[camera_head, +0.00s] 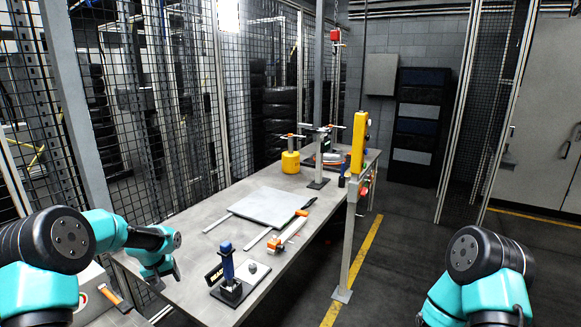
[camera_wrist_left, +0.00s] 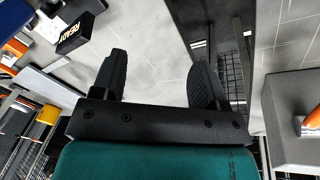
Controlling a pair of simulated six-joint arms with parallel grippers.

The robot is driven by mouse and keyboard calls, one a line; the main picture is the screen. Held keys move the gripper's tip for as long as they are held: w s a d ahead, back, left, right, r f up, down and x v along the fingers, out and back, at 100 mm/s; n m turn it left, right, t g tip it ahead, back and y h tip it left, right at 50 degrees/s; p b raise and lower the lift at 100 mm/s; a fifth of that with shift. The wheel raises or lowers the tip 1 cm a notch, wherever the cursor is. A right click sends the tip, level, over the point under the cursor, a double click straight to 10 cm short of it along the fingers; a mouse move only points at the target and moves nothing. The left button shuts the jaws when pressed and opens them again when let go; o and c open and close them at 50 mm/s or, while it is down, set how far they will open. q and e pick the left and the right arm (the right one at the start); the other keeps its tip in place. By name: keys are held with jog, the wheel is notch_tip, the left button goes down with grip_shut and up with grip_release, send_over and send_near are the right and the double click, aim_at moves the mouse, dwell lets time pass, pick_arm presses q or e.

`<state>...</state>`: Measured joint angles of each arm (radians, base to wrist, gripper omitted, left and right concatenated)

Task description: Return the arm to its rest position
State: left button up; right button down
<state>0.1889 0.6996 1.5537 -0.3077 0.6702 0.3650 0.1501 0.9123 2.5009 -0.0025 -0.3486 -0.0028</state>
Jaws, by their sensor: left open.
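My left arm comes in from the left in the head view, its gripper (camera_head: 166,279) low at the near left end of the grey table (camera_head: 185,235). In the left wrist view the left gripper (camera_wrist_left: 162,75) shows two black ribbed fingers spread apart with nothing between them. Bare grey surface lies beyond the fingers. My right arm shows at the lower right of the head view, over the floor. Its gripper is out of frame.
A blue-handled stand (camera_head: 228,268) with a READY sign (camera_head: 214,274) is to the right of my left gripper. A flat grey plate (camera_head: 262,206) lies mid-table. A yellow post (camera_head: 358,145) stands along the right edge.

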pick_arm(q)
jog(key=s+d+f+m+h, duration=0.1)
jog(key=s+d+f+m, duration=0.1)
jog(key=s+d+f, duration=0.6)
jog(key=s+d+f+m+h, duration=0.1)
jog(key=s+d+m+h, duration=0.1)
jog(key=s+d, duration=0.65)
jog(key=s+d+f, duration=0.1)
jog(key=s+f, duration=0.5)
jog(key=s, duration=0.2)
jog(key=s+d+f+n+g, duration=0.1)
jog(key=s+d+f, duration=0.1)
jog(key=s+f, duration=0.4)
jog(key=s, duration=0.3)
jog(key=shift+f+n, duration=0.2)
jog(key=shift+n, duration=0.1)
